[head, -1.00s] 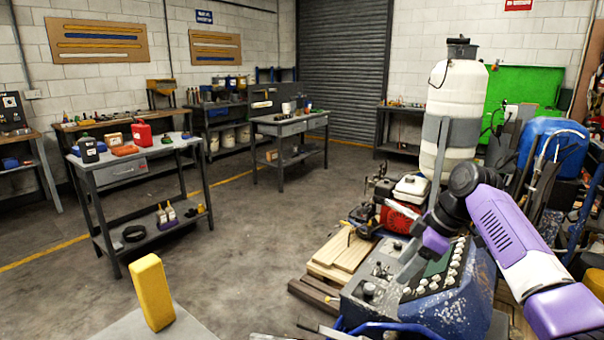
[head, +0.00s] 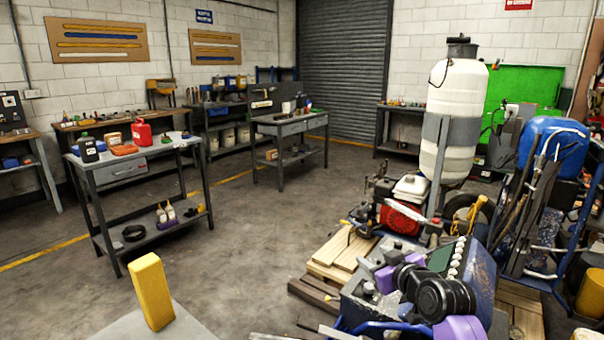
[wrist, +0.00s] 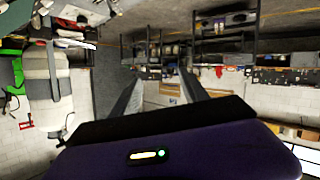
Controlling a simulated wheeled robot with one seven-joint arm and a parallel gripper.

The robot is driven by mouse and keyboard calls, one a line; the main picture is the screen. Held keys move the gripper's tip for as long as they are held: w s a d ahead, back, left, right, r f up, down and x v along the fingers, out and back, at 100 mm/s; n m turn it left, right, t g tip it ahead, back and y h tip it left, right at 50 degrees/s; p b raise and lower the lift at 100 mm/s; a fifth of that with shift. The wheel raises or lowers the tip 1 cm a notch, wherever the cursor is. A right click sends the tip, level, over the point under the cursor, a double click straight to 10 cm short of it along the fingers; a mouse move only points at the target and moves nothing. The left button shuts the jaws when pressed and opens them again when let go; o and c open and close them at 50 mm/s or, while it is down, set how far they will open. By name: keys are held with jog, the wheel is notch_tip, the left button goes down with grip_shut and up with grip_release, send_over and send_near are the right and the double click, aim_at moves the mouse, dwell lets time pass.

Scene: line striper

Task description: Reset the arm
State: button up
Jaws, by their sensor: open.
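My purple and black arm is folded low over the line striper's control panel at the lower right of the head view. My gripper (wrist: 157,76) shows in the wrist view with its two grey fingers spread apart and nothing between them. In the head view the fingers are hard to make out against the panel, so I cannot tell whether they touch it. The blue, paint-worn control panel (head: 468,262) with its row of pale knobs is partly hidden behind my arm.
The striper's white tank (head: 456,108) and red engine (head: 402,220) stand just behind the panel. Blue equipment with hoses (head: 553,140) crowds the right side. A grey workbench (head: 130,165) stands at left. The concrete floor (head: 240,240) in the middle is clear. The wrist view is upside down.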

jog(key=s+f+m+t+h, duration=0.2)
jog(key=s+f+m, duration=0.15)
jog(key=s, duration=0.85)
jog(key=s+f+m+t+h, duration=0.1)
jog(key=s+f+m+t, duration=0.2)
jog(key=s, duration=1)
jog(key=s+d+f+g+b, duration=0.1)
jog(key=s+g, duration=0.3)
jog(key=s, duration=3.2)
jog(key=shift+s+d+n+h, duration=0.3)
jog(key=shift+s+d+n, duration=0.05)
